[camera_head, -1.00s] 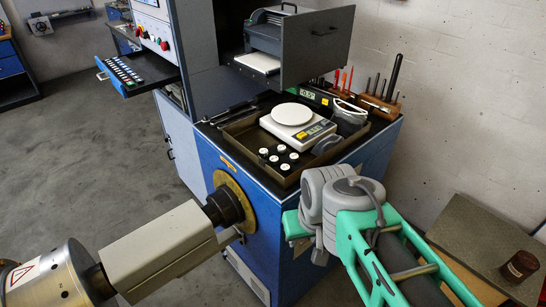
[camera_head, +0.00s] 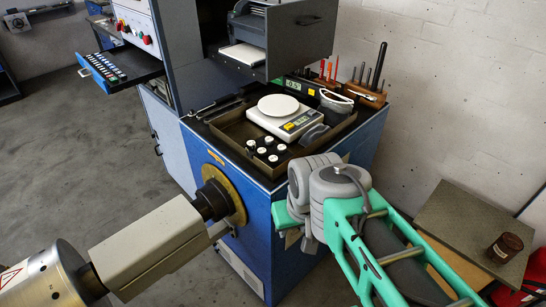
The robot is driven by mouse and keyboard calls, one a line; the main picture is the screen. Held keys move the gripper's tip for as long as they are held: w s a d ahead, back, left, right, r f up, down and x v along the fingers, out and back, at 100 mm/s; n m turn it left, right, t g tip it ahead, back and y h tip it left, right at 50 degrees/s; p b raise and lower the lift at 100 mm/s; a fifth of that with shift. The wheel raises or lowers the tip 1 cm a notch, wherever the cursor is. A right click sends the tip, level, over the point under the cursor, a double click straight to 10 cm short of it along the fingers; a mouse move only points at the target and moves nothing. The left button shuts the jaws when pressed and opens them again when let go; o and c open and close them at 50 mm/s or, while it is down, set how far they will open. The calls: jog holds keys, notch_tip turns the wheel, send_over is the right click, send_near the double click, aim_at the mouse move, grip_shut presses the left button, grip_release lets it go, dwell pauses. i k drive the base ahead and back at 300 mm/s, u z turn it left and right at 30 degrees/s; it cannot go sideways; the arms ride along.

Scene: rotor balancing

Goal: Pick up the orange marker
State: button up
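Two thin upright red-orange items stand in the wooden tool holder at the back of the blue cabinet top, a left one (camera_head: 322,69) and a right one (camera_head: 330,71). They are too small to tell whether either is the orange marker. My green and grey arm reaches in from the lower right, in front of the cabinet's right side. I cannot make out the fingers of my gripper; they are hidden behind the arm or out of view. The arm is well short of the tool holder.
A dark tray (camera_head: 236,132) on the cabinet holds a white scale (camera_head: 262,119) and several white-topped pieces (camera_head: 267,148). Dark-handled tools stand in the wooden holder (camera_head: 367,97). A grey housing (camera_head: 305,40) overhangs behind the scale. A brown jar (camera_head: 506,247) stands at right.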

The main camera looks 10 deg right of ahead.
aim_at(329, 73)
jog(key=k, duration=1.3)
jog(key=z, duration=0.7)
jog(key=i, duration=0.55)
jog(key=z, duration=0.8)
jog(key=i, duration=0.85)
jog(key=u, duration=0.7)
jog(key=i, duration=0.75)
jog(key=u, duration=0.8)
